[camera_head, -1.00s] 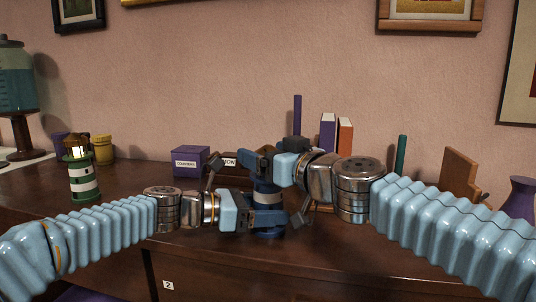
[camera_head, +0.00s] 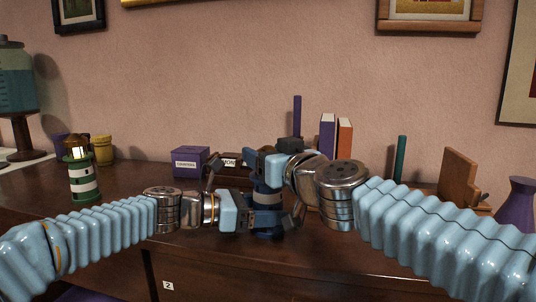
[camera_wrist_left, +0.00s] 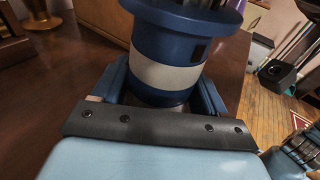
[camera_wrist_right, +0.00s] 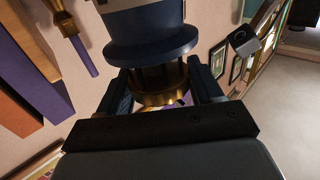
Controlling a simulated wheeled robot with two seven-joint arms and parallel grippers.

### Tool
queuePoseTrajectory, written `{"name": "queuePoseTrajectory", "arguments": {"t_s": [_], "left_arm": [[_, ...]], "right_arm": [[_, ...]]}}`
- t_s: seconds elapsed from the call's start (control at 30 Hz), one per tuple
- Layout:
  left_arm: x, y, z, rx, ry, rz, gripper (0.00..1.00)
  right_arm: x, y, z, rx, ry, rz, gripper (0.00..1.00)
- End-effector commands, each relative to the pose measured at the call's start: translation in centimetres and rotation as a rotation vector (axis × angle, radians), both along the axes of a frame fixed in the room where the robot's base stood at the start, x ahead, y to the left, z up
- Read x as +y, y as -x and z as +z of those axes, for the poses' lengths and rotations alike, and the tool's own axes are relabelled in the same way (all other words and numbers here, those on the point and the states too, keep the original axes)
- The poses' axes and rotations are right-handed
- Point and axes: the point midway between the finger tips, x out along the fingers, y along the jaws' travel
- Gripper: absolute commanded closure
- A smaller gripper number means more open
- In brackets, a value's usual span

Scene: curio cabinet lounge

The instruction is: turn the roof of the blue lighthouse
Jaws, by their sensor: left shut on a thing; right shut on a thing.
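The blue lighthouse (camera_head: 265,213) stands upright on the dark wooden cabinet top, mostly covered by my grippers in the head view. My left gripper (camera_head: 262,208) is shut on its lower body. The left wrist view shows the blue body with its white band (camera_wrist_left: 165,72) between the fingers. My right gripper (camera_head: 266,164) is shut on the top of the lighthouse, at the roof. In the right wrist view the blue gallery (camera_wrist_right: 150,48) and brass-coloured lantern part (camera_wrist_right: 155,97) show between the fingers. The roof itself is largely hidden.
A green-and-white lighthouse (camera_head: 83,180) with a lit lantern stands at the left. A purple box (camera_head: 190,161) and upright books (camera_head: 327,135) are behind my grippers. A purple vase (camera_head: 517,204) and wooden stand (camera_head: 458,178) are at the right.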

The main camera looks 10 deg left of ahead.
Motion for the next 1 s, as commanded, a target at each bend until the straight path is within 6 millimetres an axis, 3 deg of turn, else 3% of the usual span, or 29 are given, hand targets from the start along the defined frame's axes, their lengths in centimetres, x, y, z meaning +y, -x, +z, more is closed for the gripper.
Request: {"name": "queuePoseTrajectory", "arguments": {"t_s": [0.2,0.77,0.8,0.9,1.0], "left_arm": [[-0.1,0.06,-0.54,0.005,-0.006,-0.005,0.82],[-0.05,-0.02,-0.54,0.007,-0.004,-0.002,0.82],[-0.04,-0.02,-0.54,0.008,-0.003,-0.001,0.82],[-0.03,-0.03,-0.54,0.008,-0.003,-0.001,0.82],[-0.02,-0.02,-0.54,0.007,-0.004,-0.001,0.82]], "right_arm": [[0.64,0.09,-0.83,0.008,0.011,-0.079,0.64],[0.09,0.18,-0.29,0.0,0.003,-0.137,0.65],[0.09,0.18,-0.28,0.001,0.002,-0.137,0.29],[0.04,0.16,-0.21,0.0,0.001,-0.137,0.14],[-0.01,0.14,-0.16,-0.001,0.001,-0.138,0.14]]}}
